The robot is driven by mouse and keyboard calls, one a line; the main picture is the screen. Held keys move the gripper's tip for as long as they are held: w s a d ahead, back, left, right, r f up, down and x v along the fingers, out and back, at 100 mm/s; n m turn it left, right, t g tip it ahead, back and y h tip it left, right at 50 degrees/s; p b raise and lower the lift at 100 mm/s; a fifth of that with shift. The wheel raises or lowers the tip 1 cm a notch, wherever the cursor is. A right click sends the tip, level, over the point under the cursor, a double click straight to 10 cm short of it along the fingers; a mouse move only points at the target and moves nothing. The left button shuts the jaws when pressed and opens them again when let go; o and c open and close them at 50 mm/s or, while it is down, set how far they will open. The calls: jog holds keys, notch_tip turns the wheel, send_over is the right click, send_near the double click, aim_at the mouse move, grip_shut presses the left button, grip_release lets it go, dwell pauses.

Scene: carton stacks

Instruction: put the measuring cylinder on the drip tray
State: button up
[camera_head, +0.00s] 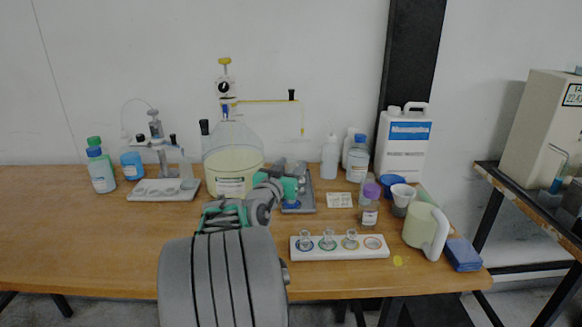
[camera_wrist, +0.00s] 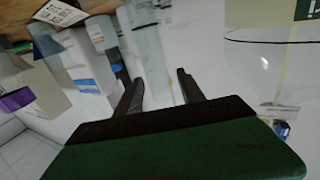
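The grey drip tray (camera_head: 303,210) lies on the wooden bench below the thin spout of the large glass bottle. A clear glass vessel, apparently the measuring cylinder (camera_head: 302,168), shows at the tray behind my gripper (camera_head: 293,186). A blue round part, perhaps its base, shows just below the gripper; whether it touches the tray is unclear. In the wrist view my gripper (camera_wrist: 160,78) has its two dark fingers apart. A clear column, likely the cylinder (camera_wrist: 148,45), stands just beyond the fingertips, with no finger plainly pressed on it.
The large bottle (camera_head: 232,165) of yellowish liquid stands close left of my gripper. A white holder (camera_head: 340,253) with small glass pieces lies in front right. A purple-capped bottle (camera_head: 369,212) and a pale jug (camera_head: 418,226) stand further right. The left front bench is clear.

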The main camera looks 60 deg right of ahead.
jog(key=shift+r+p, duration=0.25)
jog(key=shift+p, duration=0.1)
jog(key=s+a+b, duration=0.1)
jog(key=a+b, duration=0.1)
jog(key=a, duration=1)
jog(key=shift+f, duration=0.15)
dwell(0.6)
